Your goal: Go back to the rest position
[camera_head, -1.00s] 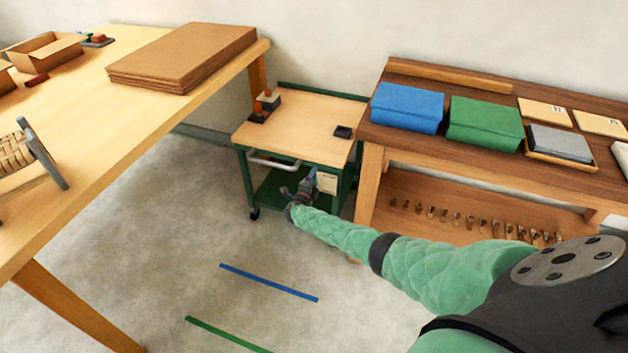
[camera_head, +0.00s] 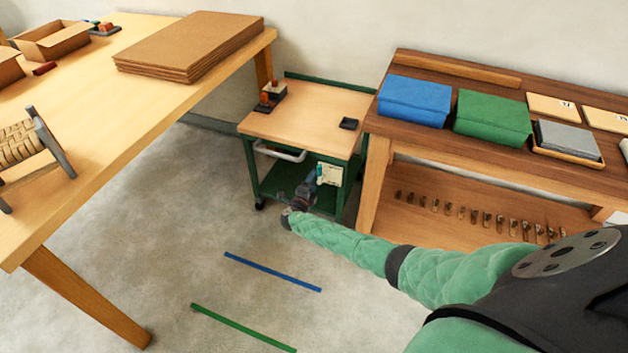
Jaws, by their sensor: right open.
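My right arm, in a green padded sleeve, reaches in from the lower right of the head view. My right gripper (camera_head: 308,186) is at its far end, small and dark, in front of the lower shelf of the green cart. It is open, and I see nothing held in it. Its fingers are partly lost against the dark shelf. My left gripper is not in view.
The green cart (camera_head: 300,122) stands between the light wooden table (camera_head: 130,110) and the dark workbench (camera_head: 500,140). A woven seat (camera_head: 30,145) and a cardboard stack (camera_head: 190,47) rest on the table. Open floor with blue (camera_head: 272,271) and green (camera_head: 243,328) strips lies in front.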

